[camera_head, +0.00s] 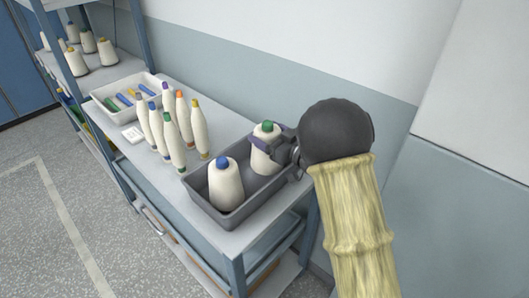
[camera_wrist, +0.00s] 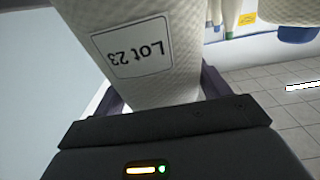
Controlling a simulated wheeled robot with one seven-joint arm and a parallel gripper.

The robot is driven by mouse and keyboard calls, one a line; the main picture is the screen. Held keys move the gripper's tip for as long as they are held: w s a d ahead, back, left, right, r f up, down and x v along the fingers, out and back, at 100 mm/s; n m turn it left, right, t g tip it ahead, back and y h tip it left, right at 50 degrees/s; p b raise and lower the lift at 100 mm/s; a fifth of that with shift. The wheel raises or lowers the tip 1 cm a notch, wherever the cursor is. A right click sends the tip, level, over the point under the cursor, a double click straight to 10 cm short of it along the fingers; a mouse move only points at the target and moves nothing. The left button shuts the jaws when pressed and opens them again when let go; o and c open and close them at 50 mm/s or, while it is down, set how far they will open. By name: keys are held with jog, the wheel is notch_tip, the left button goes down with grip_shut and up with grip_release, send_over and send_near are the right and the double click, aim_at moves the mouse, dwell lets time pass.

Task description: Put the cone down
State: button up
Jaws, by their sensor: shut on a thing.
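A white cone with a green tip (camera_head: 265,128) is in my gripper (camera_head: 268,148), at the far right end of the grey tray (camera_head: 228,218). My gripper is shut around its body from the right. The cone looks upright, with its lower part within the tray's outline; I cannot tell whether its base touches the tray floor. In the wrist view the held cone (camera_wrist: 145,85) fills the space between the fingers and carries a label reading "Lot 23", upside down. A second white cone with a blue tip (camera_head: 225,185) stands in the near left part of the tray.
Several tall, slim bobbins with coloured tips (camera_head: 172,140) stand on the table left of the tray. Behind them is a white tray (camera_head: 105,112) of coloured pieces. More cones (camera_head: 105,50) stand on a shelf at the far left. A wall runs behind the table.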

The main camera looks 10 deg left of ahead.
jog(key=shift+w+f, duration=0.1)
jog(key=shift+f, duration=0.25)
jog(key=shift+s, duration=0.3)
jog(key=shift+w+f, duration=0.1)
jog(key=shift+f, duration=2)
jog(key=o, duration=1.6)
jog(key=b+v, duration=0.2)
jog(key=v, duration=1)
